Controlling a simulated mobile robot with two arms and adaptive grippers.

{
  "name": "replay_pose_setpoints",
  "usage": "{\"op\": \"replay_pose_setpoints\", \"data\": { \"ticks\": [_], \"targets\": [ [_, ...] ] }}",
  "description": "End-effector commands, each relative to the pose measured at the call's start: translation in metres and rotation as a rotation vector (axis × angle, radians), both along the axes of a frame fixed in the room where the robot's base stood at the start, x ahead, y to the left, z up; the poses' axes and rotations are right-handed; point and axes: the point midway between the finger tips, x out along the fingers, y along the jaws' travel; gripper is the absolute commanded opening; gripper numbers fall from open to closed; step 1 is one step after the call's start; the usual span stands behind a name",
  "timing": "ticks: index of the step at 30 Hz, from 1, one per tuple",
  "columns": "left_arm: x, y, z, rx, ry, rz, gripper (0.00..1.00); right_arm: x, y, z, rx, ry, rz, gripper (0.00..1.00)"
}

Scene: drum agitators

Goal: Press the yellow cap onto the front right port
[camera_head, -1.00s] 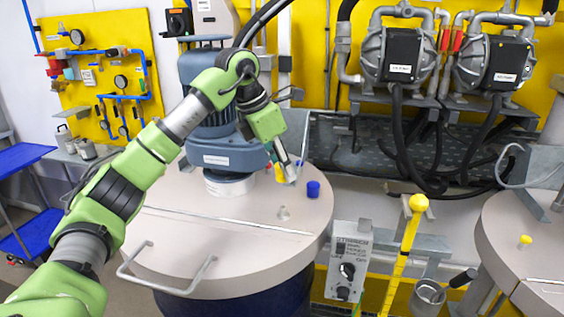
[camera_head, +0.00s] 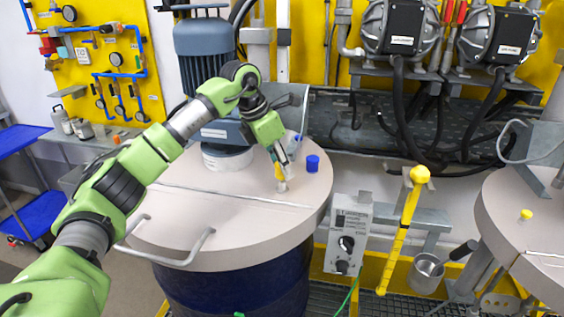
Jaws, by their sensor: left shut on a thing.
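My left gripper (camera_head: 282,163) is shut on a small yellow cap (camera_head: 279,172) over the round drum lid (camera_head: 225,250). The cap is directly above the small pale port (camera_head: 282,186) on the right part of the lid and looks very close to it. I cannot tell whether the cap touches the port or is seated, since the fingers cover part of it. A blue cap (camera_head: 313,163) stands on the lid just right of the gripper. My right gripper is not in view.
A grey-blue motor (camera_head: 205,65) stands behind the gripper on the lid. A metal handle (camera_head: 165,250) rises at the lid's front. To the right are a control box (camera_head: 349,235), a yellow-knobbed lever (camera_head: 419,175) and another drum lid with a yellow cap (camera_head: 526,214).

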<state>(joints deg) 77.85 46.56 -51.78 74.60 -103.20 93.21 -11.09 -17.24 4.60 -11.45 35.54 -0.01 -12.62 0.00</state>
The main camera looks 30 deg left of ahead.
Motion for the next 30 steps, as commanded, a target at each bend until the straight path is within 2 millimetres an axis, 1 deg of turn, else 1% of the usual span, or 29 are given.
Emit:
{"op": "replay_pose_setpoints", "data": {
  "ticks": [8, 16, 30],
  "targets": [
    [-0.0001, 0.0001, 0.0000, 0.000, 0.000, 0.000, 0.14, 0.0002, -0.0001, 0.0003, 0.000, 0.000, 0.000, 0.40],
    [-0.0006, 0.0001, -0.0066, 0.001, 0.001, 0.000, 0.14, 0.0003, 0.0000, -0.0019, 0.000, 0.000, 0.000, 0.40],
    [-0.0004, -0.0002, -0.0081, 0.000, 0.000, 0.000, 0.14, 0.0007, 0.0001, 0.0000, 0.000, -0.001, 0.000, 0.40]
  ]
}}
